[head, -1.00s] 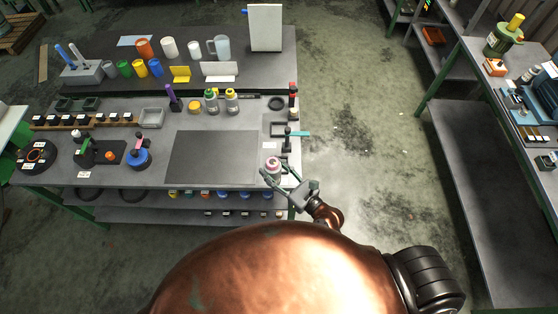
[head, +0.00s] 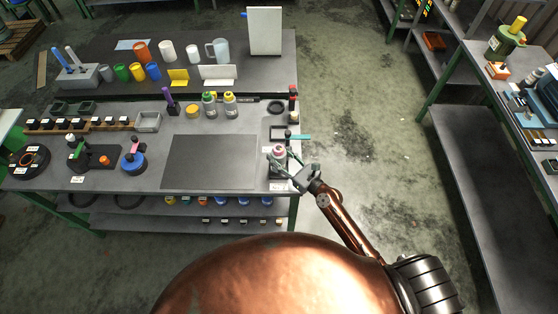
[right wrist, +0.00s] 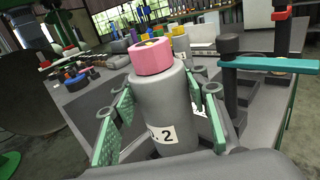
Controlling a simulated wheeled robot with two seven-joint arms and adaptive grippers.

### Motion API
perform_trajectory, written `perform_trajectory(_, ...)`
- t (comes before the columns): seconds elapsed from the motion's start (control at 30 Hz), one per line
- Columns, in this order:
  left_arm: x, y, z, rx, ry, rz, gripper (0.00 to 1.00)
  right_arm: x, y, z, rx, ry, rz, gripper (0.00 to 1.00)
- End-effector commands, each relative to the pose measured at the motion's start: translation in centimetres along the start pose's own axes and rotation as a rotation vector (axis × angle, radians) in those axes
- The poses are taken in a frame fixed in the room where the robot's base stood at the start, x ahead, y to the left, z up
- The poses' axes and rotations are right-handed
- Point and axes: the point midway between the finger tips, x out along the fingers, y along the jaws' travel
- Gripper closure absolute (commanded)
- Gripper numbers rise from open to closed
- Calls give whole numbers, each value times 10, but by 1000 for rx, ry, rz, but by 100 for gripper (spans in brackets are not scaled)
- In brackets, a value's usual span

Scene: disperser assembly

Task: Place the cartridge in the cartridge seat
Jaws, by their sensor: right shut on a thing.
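The cartridge (head: 279,153) is a grey cylinder with a pink cap, at the right end of the near bench. In the right wrist view the cartridge (right wrist: 160,105) stands roughly upright with a white label ending in "2". My right gripper (head: 278,159) is shut on it, with green finger pads (right wrist: 112,130) on both sides of its body. A dark post with a teal bar (head: 298,137) stands just behind; the teal bar (right wrist: 270,64) is right of the cartridge in the wrist view. I cannot clearly identify the cartridge seat. The cartridge's base is hidden. My left gripper is out of view.
A dark mat (head: 210,161) lies bare left of the cartridge. A red-topped dark post (head: 293,104) stands at the bench's right edge. Grey bottles with green and yellow caps (head: 229,105) stand behind the mat. The floor right of the bench is clear.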

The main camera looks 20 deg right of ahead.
Motion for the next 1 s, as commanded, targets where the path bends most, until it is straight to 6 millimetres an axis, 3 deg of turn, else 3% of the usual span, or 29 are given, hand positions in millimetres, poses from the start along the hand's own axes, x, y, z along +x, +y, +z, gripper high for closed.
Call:
perform_trajectory(0.2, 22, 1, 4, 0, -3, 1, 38, 2, -3, -29, -3, -2, 0, 100)
perform_trajectory(0.67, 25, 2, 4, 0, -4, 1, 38, 2, -3, -33, -2, -4, -2, 100)
perform_trajectory(0.7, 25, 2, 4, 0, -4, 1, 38, 1, -2, -36, 0, 2, -1, 57)
perform_trajectory(0.93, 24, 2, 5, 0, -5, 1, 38, 1, -2, -36, 0, 2, -1, 41)
perform_trajectory(1.0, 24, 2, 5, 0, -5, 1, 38, 1, -2, -36, 0, 2, -1, 41)
